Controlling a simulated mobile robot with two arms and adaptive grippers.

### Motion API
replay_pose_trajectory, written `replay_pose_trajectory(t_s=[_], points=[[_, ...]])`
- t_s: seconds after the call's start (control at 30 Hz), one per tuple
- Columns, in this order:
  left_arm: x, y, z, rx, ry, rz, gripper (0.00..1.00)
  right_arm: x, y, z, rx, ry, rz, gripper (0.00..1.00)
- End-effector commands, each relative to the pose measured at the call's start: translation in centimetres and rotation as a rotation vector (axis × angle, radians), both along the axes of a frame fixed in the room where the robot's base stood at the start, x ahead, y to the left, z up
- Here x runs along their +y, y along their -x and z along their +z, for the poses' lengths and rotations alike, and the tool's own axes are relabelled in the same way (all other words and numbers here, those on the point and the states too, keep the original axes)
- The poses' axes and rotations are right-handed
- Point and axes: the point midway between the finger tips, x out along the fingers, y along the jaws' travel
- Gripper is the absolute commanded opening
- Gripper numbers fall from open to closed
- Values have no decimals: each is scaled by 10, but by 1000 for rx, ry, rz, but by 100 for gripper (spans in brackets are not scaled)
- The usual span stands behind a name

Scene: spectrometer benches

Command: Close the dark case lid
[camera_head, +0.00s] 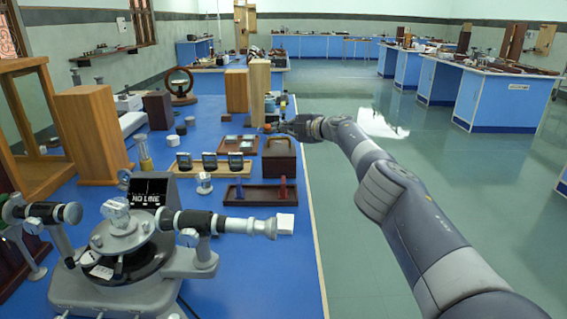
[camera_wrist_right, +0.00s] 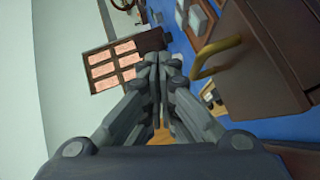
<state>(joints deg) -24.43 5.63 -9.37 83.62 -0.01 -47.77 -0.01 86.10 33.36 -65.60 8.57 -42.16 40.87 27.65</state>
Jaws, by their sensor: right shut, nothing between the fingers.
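The dark brown case (camera_head: 279,168) stands near the right edge of the blue bench in the head view. Its lid (camera_head: 279,146) forms the upper part; I cannot tell whether a gap remains under it. In the right wrist view the dark case (camera_wrist_right: 275,45) fills the upper right, with a brass handle (camera_wrist_right: 215,55) on it. My right gripper (camera_head: 268,128) is just behind the case, its arm reaching in from the right. In the wrist view its fingers (camera_wrist_right: 155,62) are together and empty, left of the handle and apart from it. My left gripper is not in view.
A dark tray with red and blue posts (camera_head: 260,194) lies in front of the case. Small framed plates (camera_head: 209,162) stand left of it. A spectrometer (camera_head: 130,240) takes up the near bench. Tall wooden blocks (camera_head: 260,85) stand behind. Open floor lies right of the bench.

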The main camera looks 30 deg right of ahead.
Motion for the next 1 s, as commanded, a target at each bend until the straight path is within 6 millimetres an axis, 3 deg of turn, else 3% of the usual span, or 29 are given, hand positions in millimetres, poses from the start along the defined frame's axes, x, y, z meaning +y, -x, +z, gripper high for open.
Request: replay_pose_trajectory(t_s=[0.57,1.0], points=[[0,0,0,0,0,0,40,-8,17,3,3,1,-1,0],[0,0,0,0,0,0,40,-14,53,12,1,2,0,0]])
